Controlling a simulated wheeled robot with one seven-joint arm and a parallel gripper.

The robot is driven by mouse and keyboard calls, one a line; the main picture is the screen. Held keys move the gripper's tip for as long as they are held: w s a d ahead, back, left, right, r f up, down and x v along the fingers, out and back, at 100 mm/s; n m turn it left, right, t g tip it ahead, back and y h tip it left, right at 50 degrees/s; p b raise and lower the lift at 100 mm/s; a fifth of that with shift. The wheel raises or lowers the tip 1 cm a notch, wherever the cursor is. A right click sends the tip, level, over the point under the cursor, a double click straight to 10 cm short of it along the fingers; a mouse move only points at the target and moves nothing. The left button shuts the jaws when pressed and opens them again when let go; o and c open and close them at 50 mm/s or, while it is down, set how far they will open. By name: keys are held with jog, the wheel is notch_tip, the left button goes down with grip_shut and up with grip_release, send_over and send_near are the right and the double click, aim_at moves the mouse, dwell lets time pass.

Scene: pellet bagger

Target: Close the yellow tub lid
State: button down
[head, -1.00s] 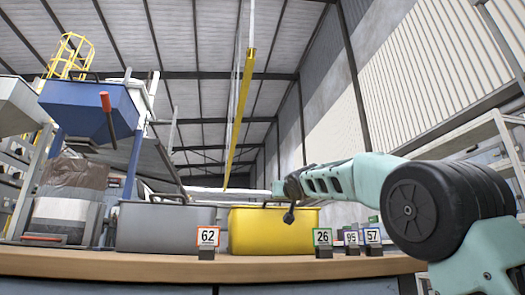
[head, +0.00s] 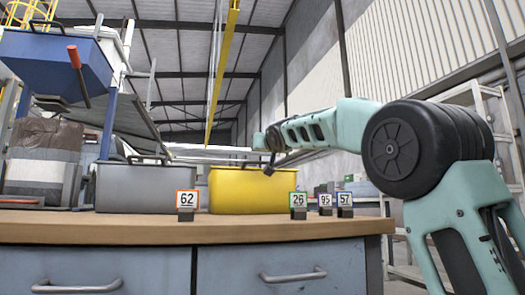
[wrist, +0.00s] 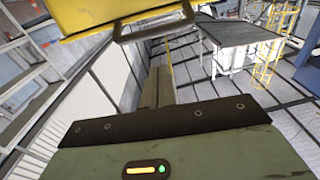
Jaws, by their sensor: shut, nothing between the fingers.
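The yellow tub (head: 240,190) stands on the wooden bench top in the head view. A dark handle shows along its top edge, and its lid is hard to make out at this low angle. In the wrist view a yellow panel (wrist: 85,18) with a dark handle (wrist: 155,25) fills the top left; I cannot tell whether it is lid or wall. My gripper (head: 269,168) is at the tub's top edge in the head view, right of its middle. Its shut, empty fingers (wrist: 155,88) point towards the panel in the wrist view, apparently just short of the handle.
A grey tub (head: 145,190) stands to the left of the yellow one. Number cards 62 (head: 186,200), 26 (head: 298,200), 95 (head: 325,200) and 57 (head: 345,199) stand along the bench front (head: 120,232). A blue hopper (head: 60,65) is at the back left.

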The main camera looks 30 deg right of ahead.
jog(key=s+a+f+b, duration=0.1)
jog(key=s+f+b, duration=0.3)
jog(key=s+b, duration=0.2)
jog(key=shift+s+a, duration=0.4)
